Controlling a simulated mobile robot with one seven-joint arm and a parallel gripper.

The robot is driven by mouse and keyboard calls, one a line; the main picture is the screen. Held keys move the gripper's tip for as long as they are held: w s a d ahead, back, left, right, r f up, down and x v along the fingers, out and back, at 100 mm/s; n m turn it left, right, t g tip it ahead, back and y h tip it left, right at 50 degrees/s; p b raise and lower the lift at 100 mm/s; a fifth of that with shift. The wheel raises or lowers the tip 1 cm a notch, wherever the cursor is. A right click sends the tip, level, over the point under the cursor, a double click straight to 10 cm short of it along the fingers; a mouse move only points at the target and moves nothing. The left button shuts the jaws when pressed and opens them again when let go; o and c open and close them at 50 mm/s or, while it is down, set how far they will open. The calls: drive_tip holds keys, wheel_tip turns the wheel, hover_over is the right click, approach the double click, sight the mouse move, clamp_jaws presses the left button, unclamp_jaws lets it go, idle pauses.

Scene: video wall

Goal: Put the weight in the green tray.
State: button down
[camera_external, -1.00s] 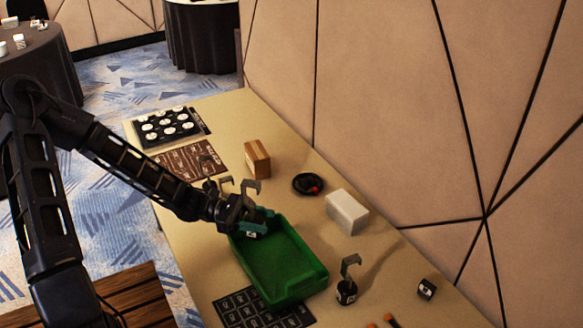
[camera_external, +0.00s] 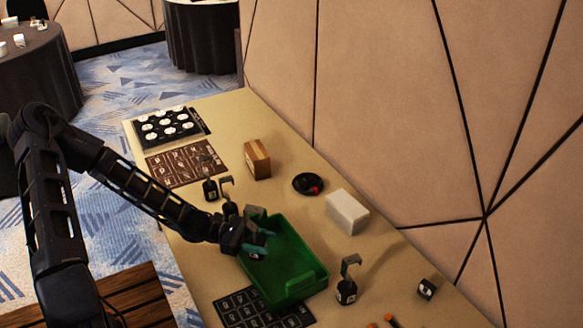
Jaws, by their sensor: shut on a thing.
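My gripper (camera_external: 261,243), with teal fingers, is shut on a dark hooked weight (camera_external: 255,256). The weight's grey hook shows above the fingers and its pale label below them; the fingers hide much of its body. The weight is over or inside the near left part of the green tray (camera_external: 312,287). I cannot tell whether it touches the tray floor. The rest of the tray is empty.
Other hooked weights stand left of the tray (camera_external: 210,190) and right of it (camera_external: 346,291). A white block (camera_external: 347,212), a wooden block (camera_external: 257,159) and a black round dish (camera_external: 308,184) lie behind. A dark grid card (camera_external: 240,306) lies in front of the tray.

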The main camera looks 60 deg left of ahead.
drive_tip(key=shift+f, duration=1.45)
drive_tip(key=shift+f, duration=0.25)
drive_tip(key=c, duration=0.7)
unclamp_jaws()
drive_tip(key=shift+r, duration=0.15)
drive_tip(key=shift+s+a, duration=0.2)
drive_tip(key=shift+s, duration=0.05)
drive_tip(key=v, duration=1.1)
drive_tip(key=shift+s+a+r, duration=0.1)
drive_tip(key=shift+s+r, duration=0.05)
